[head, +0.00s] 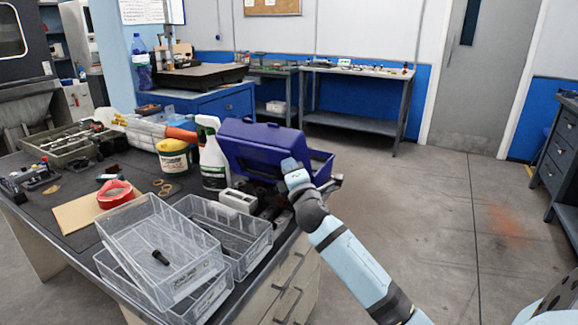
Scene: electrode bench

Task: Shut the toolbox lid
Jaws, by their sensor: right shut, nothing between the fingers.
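The dark blue toolbox (321,165) stands at the far right corner of the workbench. Its lid (262,137) is raised and tilted, and an open edge of the box shows to the right of it. My right gripper (289,166) is at the front of the toolbox, in front of the lid's lower right part. Its fingers look shut and hold nothing. I cannot tell whether they touch the lid. My right arm hides part of the toolbox's front. My left gripper is not in view.
A white spray bottle (212,154) and a yellow tub (174,157) stand left of the toolbox. Clear bins (160,250) fill the bench's front. A grey power-strip-like block (238,200) lies before the toolbox. The floor to the right is clear.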

